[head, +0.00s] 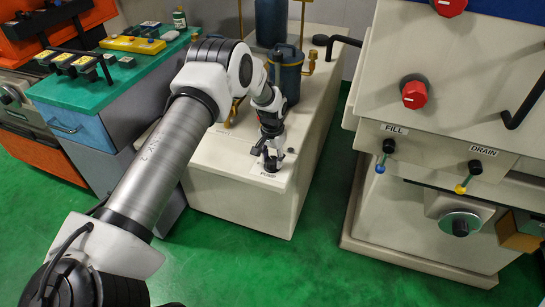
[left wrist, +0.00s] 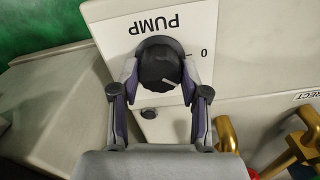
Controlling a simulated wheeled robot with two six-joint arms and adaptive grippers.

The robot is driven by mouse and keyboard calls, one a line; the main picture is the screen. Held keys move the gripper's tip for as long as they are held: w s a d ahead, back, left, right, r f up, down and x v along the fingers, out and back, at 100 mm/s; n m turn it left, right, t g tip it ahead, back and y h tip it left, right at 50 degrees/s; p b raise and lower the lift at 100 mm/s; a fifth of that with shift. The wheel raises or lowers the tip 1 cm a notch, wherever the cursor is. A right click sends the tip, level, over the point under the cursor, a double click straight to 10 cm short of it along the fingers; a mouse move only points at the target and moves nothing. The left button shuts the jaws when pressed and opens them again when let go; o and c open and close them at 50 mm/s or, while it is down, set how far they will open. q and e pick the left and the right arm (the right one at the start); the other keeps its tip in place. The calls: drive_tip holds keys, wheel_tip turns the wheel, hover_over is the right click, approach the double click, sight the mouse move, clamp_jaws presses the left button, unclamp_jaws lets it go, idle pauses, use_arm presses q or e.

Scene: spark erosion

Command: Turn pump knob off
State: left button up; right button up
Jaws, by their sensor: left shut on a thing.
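The pump knob (left wrist: 158,62) is round and black, on a white panel (left wrist: 205,20) labelled PUMP, which reads upside down in the left wrist view. A short white line shows low on the knob's face. A 0 mark is printed to the right of it. My left gripper (left wrist: 160,78) is shut on the knob, with one finger at each side. In the head view, my left gripper (head: 271,152) points down at the front of the cream pump cabinet (head: 240,200); the knob is mostly hidden there. My right gripper is not in view.
Dark blue canisters (head: 287,75) and brass pipes stand behind the gripper on the cabinet. To the right is a large cream machine (head: 400,50) with red knobs (head: 414,95) and FILL and DRAIN valves. A green-topped bench (head: 100,90) stands left. Green floor lies between.

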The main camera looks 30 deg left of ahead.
sight(272, 159)
use_arm(q)
drive_tip(key=n, duration=0.3)
drive_tip(key=shift+n+p, duration=0.35)
drive_tip(key=shift+n, duration=0.05)
drive_tip(key=shift+s+f+n+p, duration=0.1)
drive_tip(key=shift+n+p, duration=0.3)
drive_tip(key=shift+n, duration=1.6)
drive_tip(key=o, duration=1.1)
drive_tip(key=shift+o, duration=0.2)
wheel_tip(272, 159, up, 12)
